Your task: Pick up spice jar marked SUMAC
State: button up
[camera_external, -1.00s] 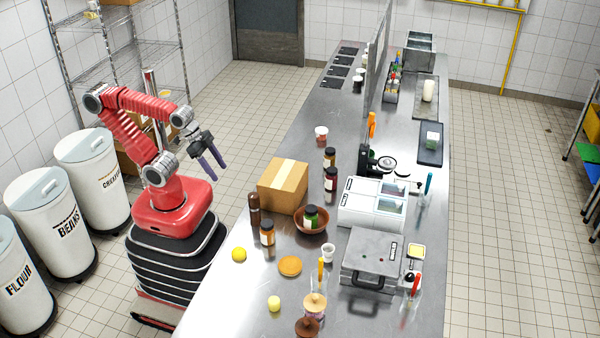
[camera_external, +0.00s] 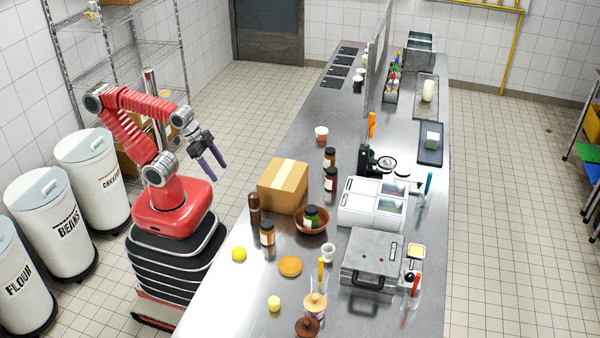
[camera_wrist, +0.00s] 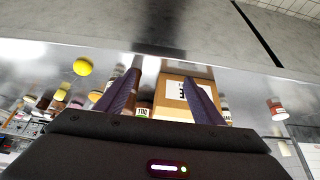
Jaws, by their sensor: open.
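Several spice jars stand on the steel counter, but no label reads SUMAC clearly, so I cannot tell which jar it is. My gripper (camera_external: 212,165) is open and empty, raised left of the counter and apart from all jars. In the wrist view its two purple fingers (camera_wrist: 160,78) are spread, with parts of the counter items hidden behind them.
A cardboard box (camera_external: 283,186) stands near the counter's left edge, close to the jars. A dark tall bottle (camera_external: 254,210) and a yellow lemon (camera_external: 239,254) are nearby. A white-lidded red tub (camera_external: 321,133) stands behind the box. White appliances (camera_external: 365,205) occupy the right side.

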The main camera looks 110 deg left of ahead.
notch_tip(320, 180, up, 5)
jog(key=w+a+r+m+g+y, duration=0.1)
jog(key=w+a+m+y, duration=0.25)
jog(key=w, duration=0.55)
jog(key=w+a+r+m+g+y, duration=0.15)
jog(key=w+a+m, duration=0.3)
jog(key=w, duration=0.55)
jog(key=w+a+r+m+g+y, duration=0.15)
jog(key=w+a+m+y, duration=0.3)
jog(key=w, duration=0.45)
jog(key=w+f+m+y, duration=0.4)
jog(key=w+m, duration=0.3)
jog(key=w, duration=0.7)
send_near(332, 175)
jog(key=x, duration=0.2)
jog(key=shift+s+a+f, duration=0.1)
jog(key=shift+a, duration=0.05)
jog(key=x, duration=0.8)
jog(key=shift+a+f, duration=0.15)
jog(key=shift+a, duration=0.1)
